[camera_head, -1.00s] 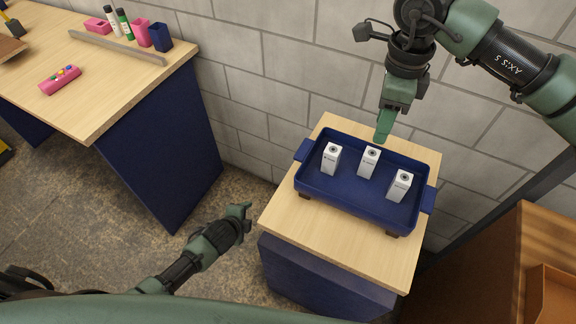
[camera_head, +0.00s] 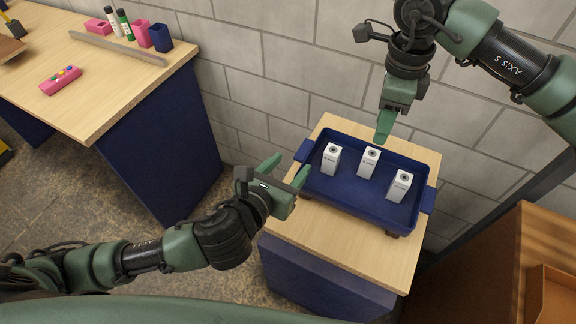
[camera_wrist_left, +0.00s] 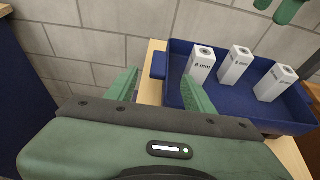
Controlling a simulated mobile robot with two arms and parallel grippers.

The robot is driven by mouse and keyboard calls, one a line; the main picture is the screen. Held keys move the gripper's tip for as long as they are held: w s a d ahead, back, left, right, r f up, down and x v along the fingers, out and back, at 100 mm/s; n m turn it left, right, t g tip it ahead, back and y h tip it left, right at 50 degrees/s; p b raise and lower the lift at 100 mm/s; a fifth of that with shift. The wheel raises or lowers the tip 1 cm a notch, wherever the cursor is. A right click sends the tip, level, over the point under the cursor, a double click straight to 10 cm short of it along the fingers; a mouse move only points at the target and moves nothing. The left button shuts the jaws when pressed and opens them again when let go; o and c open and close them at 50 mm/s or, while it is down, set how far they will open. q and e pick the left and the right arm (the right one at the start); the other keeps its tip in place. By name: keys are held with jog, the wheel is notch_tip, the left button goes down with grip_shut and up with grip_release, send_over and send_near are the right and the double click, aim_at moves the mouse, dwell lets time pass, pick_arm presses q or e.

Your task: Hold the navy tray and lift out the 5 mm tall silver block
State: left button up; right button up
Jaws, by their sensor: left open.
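The navy tray (camera_head: 335,196) sits on a small wooden-topped table, with a handle (camera_head: 303,150) at its left end and another (camera_head: 429,199) at its right. Three pale upright blocks stand in it: left (camera_head: 331,160), middle (camera_head: 368,163) and right (camera_head: 400,187). Their labels end in mm but are too small to tell surely which is 5 mm. My left gripper (camera_head: 285,170) is open and empty, beside the left handle; the wrist view shows its fingers either side of that handle (camera_wrist_left: 158,66). My right gripper (camera_head: 384,132) points down above the tray's back edge, seen edge-on.
The small table (camera_head: 330,235) has bare wood in front of the tray. A brick wall (camera_head: 275,60) stands close behind. A larger desk (camera_head: 110,90) with pink and navy holders is at left, and a brown cabinet (camera_head: 500,270) at right.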

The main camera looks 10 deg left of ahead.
aim_at(302, 153)
pick_arm(q)
jog(key=x, duration=0.7)
jog(key=shift+w+d+f, duration=0.1)
jog(key=shift+w+f, duration=0.1)
jog(key=shift+w, duration=0.1)
